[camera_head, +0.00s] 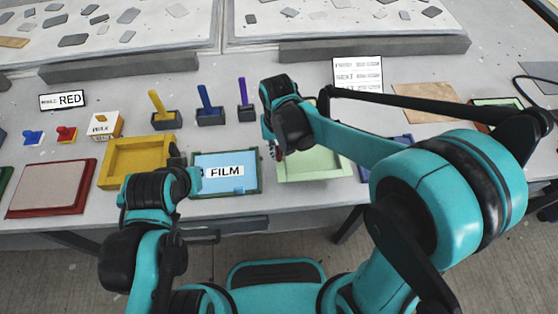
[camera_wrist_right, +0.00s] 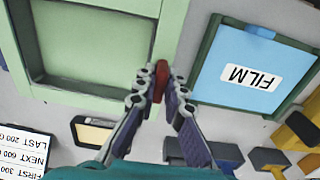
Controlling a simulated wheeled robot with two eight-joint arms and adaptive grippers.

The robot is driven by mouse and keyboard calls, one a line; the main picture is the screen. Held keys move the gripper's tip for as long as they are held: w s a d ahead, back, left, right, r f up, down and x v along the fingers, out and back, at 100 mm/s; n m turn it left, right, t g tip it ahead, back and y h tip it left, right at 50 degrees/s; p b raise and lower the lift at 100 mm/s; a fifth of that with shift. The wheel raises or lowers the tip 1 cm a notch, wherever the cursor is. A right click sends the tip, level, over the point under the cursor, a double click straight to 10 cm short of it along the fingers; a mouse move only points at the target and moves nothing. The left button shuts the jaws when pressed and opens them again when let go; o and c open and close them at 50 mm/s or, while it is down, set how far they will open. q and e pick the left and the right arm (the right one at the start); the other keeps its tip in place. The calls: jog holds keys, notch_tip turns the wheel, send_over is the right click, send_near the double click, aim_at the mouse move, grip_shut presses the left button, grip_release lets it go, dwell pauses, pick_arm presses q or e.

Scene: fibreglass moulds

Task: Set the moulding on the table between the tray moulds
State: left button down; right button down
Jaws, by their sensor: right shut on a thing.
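My right gripper (camera_wrist_right: 160,98) is shut on a small, narrow red piece, the moulding (camera_wrist_right: 161,78). In the wrist view it stands upright between the fingertips, next to the rim of the pale green tray mould (camera_wrist_right: 170,35). The blue tray mould marked FILM (camera_wrist_right: 215,60) lies to its right, across a strip of bare table. I cannot tell whether the piece touches the table. In the head view my right gripper (camera_head: 275,152) is between the FILM mould (camera_head: 213,188) and green mould (camera_head: 318,180). My left gripper (camera_head: 176,158) is near the yellow mould (camera_head: 104,178); its fingers are unclear.
A red-framed mould (camera_head: 20,213) lies at the left. Yellow, blue and purple handled tools (camera_head: 157,104) stand in holders behind the moulds. My right arm hides part of the table.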

notch_tip(320, 180, down, 4)
jog(key=shift+f+b, duration=0.1)
jog(key=shift+b, duration=0.9)
jog(key=c, duration=1.6)
grip_release()
